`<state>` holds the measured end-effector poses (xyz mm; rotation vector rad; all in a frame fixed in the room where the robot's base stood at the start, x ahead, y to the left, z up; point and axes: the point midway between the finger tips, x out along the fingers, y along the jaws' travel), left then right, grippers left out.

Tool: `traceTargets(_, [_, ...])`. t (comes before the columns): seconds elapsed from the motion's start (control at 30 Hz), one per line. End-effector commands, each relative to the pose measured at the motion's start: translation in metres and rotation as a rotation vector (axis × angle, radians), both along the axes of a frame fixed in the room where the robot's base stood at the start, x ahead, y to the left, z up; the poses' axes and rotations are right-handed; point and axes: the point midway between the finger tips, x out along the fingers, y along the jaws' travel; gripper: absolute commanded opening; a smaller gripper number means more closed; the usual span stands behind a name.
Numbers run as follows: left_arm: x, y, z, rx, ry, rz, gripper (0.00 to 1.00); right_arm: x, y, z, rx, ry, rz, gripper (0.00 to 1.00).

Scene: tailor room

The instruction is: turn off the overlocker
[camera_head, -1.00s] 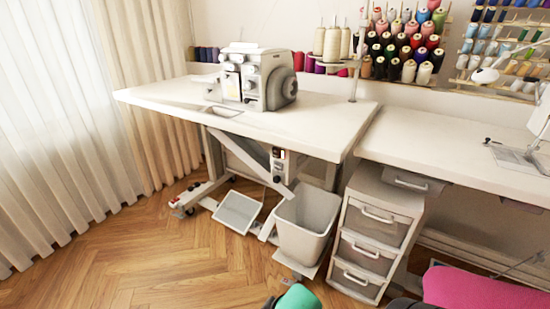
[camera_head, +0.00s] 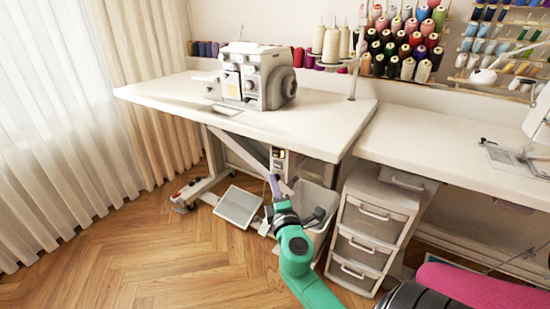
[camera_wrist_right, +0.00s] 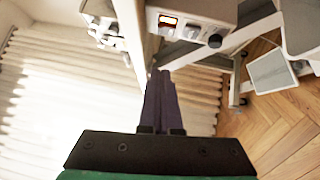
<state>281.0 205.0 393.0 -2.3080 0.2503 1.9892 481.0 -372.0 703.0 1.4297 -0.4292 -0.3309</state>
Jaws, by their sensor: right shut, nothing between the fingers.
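The white overlocker (camera_head: 257,76) stands on the white table (camera_head: 180,92). Its control box (camera_head: 279,156) hangs under the table edge, with a small lit orange switch. In the right wrist view the box (camera_wrist_right: 196,10) shows the lit orange-red switch (camera_wrist_right: 168,20) and a dark round knob (camera_wrist_right: 215,41). My right gripper (camera_head: 273,180) is shut and empty, just below and in front of the box. In the wrist view its closed fingertips (camera_wrist_right: 160,74) are below the switch, apart from it. My left gripper is not in view.
A bin (camera_head: 325,232), partly hidden by my green right arm, and a drawer unit (camera_head: 375,225) stand under the tables. A foot pedal (camera_head: 238,206) is on the left. A pink cushioned thing (camera_head: 480,288) is at the bottom right. The wooden floor at left is clear.

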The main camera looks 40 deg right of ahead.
Motion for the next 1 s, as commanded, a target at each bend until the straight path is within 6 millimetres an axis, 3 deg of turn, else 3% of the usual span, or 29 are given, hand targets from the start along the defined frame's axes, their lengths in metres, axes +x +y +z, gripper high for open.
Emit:
traceTargets(0.37, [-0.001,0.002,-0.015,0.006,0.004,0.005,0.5,0.072,-0.04,0.009,-0.003,-0.002,-0.002,0.0])
traceTargets(0.6, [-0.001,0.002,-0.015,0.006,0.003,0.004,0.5,0.079,-0.072,0.012,-0.001,-0.001,-0.001,0.0])
traceTargets(1.0, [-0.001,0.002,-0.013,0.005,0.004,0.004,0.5,0.08,-0.075,0.013,0.002,0.0,-0.001,0.0])
